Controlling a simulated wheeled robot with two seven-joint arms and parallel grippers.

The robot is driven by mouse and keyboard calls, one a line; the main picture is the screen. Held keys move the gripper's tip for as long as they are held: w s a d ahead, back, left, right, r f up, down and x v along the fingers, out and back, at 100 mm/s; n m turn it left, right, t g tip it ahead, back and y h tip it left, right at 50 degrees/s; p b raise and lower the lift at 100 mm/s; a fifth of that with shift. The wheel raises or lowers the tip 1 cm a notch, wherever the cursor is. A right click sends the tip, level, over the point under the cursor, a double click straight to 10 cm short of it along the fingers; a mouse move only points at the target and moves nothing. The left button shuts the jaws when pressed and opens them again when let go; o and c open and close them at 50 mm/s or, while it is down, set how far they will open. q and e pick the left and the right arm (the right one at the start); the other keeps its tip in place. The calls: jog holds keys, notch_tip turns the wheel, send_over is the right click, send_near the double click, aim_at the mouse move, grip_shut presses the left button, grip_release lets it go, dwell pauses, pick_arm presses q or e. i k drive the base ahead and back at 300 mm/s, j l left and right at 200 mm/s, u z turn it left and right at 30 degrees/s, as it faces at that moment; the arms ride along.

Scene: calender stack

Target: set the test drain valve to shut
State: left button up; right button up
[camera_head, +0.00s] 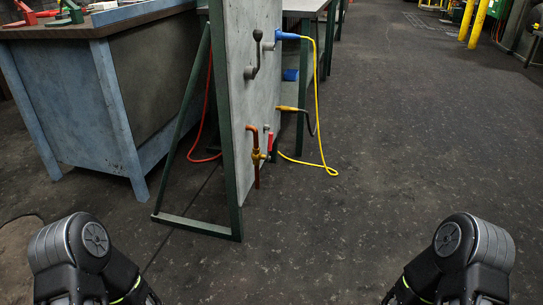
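The test drain valve is a small brass valve body (257,157) on a copper pipe (253,134), low on the grey upright panel (240,70). Its red lever (270,143) stands about upright, beside the pipe and roughly in line with it. The lever is small in the picture, so its exact angle is hard to tell. Only links of my two arms show in the bottom corners, well apart from the panel. Neither of my grippers is in view.
Above the valve sit a grey crank handle (253,60) and a blue plug (287,36). A yellow cable (317,100) loops to the floor. The green frame foot (195,225) juts left. A workbench (130,90) stands left. Floor (410,150) to the right is clear.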

aim_at(270, 133)
jog(key=i+l+z, duration=0.2)
jog(key=i+l, duration=0.15)
jog(key=l, duration=0.25)
jog(key=i+l+z, duration=0.15)
jog(key=i+l, duration=0.2)
jog(key=l, duration=0.2)
jog(key=i+l+z, duration=0.2)
jog(key=i+l, duration=0.2)
jog(key=l, duration=0.1)
